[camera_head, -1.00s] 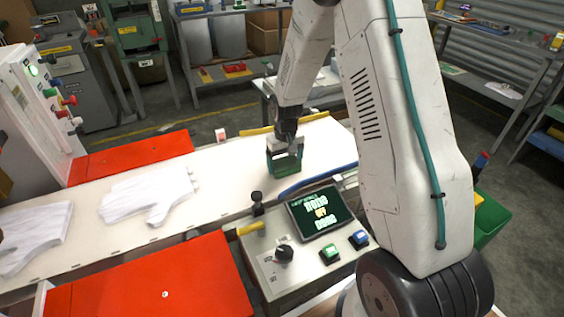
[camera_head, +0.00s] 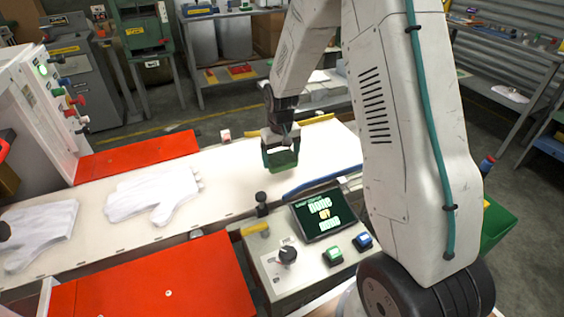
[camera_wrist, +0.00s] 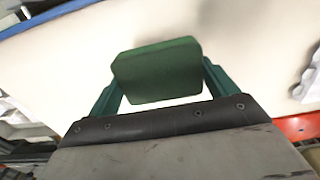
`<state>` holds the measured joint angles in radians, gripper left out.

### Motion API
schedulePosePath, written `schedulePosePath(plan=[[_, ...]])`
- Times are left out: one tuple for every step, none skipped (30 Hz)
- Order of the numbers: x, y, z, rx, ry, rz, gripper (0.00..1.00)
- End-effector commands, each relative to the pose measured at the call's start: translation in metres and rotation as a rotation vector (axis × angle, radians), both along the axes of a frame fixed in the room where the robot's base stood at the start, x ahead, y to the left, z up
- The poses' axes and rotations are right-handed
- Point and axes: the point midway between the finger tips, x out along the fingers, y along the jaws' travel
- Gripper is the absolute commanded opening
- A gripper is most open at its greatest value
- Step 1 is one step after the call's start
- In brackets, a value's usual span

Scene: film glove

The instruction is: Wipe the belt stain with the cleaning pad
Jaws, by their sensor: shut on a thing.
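The green cleaning pad (camera_head: 283,159) is held in my gripper (camera_head: 281,147) over the far right part of the pale belt (camera_head: 226,178). In the wrist view the pad (camera_wrist: 157,72) is a flat rounded block between the green fingers of my gripper (camera_wrist: 160,83). The pad's underside is hidden, and I cannot tell whether it touches the belt. No stain shows clearly on the visible belt; the patch under the pad is hidden.
White gloves (camera_head: 152,196) lie on the belt to the left. A control panel (camera_head: 293,255) with a lit screen (camera_head: 324,213) stands in front. Red covers (camera_head: 160,283) flank the belt. A blue bar (camera_head: 322,180) and a yellow bar (camera_head: 312,122) edge its right end.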

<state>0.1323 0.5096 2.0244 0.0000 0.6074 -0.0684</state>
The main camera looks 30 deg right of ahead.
Motion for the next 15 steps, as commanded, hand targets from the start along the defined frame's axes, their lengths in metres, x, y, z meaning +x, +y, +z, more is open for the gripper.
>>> schedulePosePath(plan=[[0.000, 0.000, 0.005, 0.000, -0.001, 0.000, 0.67], [0.000, 0.000, 0.008, 0.000, -0.002, 0.000, 0.67], [0.000, 0.000, 0.012, 0.000, -0.002, 0.001, 0.67], [0.000, 0.000, 0.014, 0.000, -0.002, 0.001, 0.67], [0.000, 0.001, 0.017, 0.000, -0.002, 0.001, 0.67], [0.001, 0.001, 0.021, 0.000, -0.002, 0.001, 0.67], [0.001, 0.001, 0.023, 0.000, -0.002, 0.001, 0.67], [0.001, 0.001, 0.026, 0.000, -0.002, 0.001, 0.67], [0.001, 0.001, 0.029, 0.000, -0.002, 0.002, 0.67], [0.001, 0.001, 0.031, 0.000, -0.002, 0.002, 0.67], [0.000, 0.001, 0.033, 0.000, -0.001, 0.002, 0.67], [0.000, 0.001, 0.035, 0.000, -0.001, 0.002, 0.67], [0.000, 0.001, 0.036, 0.000, -0.001, 0.002, 0.67], [0.000, 0.001, 0.036, 0.000, -0.001, 0.002, 0.67], [0.000, 0.001, 0.036, 0.000, 0.000, 0.002, 0.67]])
